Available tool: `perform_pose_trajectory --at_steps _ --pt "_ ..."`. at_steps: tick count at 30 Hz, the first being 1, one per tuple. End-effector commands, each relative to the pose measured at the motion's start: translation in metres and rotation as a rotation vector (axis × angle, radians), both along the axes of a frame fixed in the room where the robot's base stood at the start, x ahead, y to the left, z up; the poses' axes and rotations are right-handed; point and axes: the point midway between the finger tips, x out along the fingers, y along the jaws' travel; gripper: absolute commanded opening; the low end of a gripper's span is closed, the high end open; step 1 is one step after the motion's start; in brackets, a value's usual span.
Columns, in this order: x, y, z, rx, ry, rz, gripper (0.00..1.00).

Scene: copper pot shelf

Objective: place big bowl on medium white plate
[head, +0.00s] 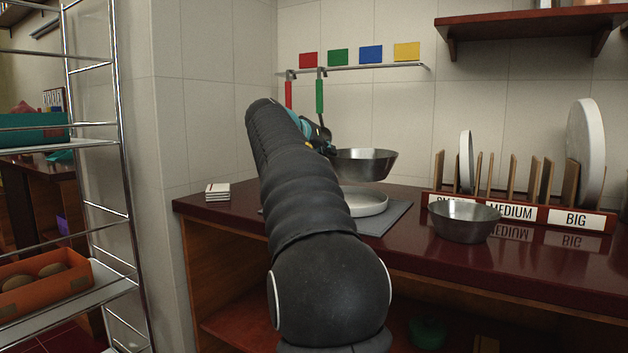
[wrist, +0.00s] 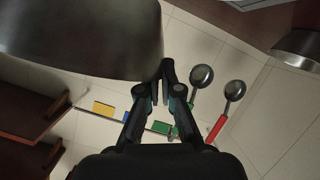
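A steel bowl (head: 364,163), which looks like the big bowl, is held in the air above a white plate (head: 366,204). The plate lies on a grey mat (head: 396,217) on the counter, partly hidden behind my arm. My gripper (head: 328,148) is at the bowl's left side, mostly hidden by my arm. In the wrist view the bowl (wrist: 85,35) fills the upper left, and my gripper (wrist: 167,68) has its fingertips closed together at the bowl's edge. The bowl looks about level and apart from the plate.
A second steel bowl (head: 463,221) stands on the counter to the right, before a labelled plate rack (head: 515,208) holding white plates. Ladles hang from a wall rail (head: 355,68). A small white stack (head: 217,192) sits at the left. A metal shelf rack (head: 125,180) stands far left.

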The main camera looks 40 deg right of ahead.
Motion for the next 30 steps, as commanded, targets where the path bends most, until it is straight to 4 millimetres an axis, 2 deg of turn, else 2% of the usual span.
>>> perform_pose_trajectory --at_steps 3,9,11,19,30 --pt "0.018 0.013 -0.013 -0.001 0.003 0.003 0.00" --pt "0.031 0.022 -0.023 -0.002 0.002 0.000 0.00" --pt "0.032 0.023 -0.026 -0.002 0.002 0.000 0.00" --pt "0.031 0.023 -0.060 -0.001 0.001 0.000 0.00" --pt "0.032 0.023 -0.065 -0.001 0.000 0.000 0.00"
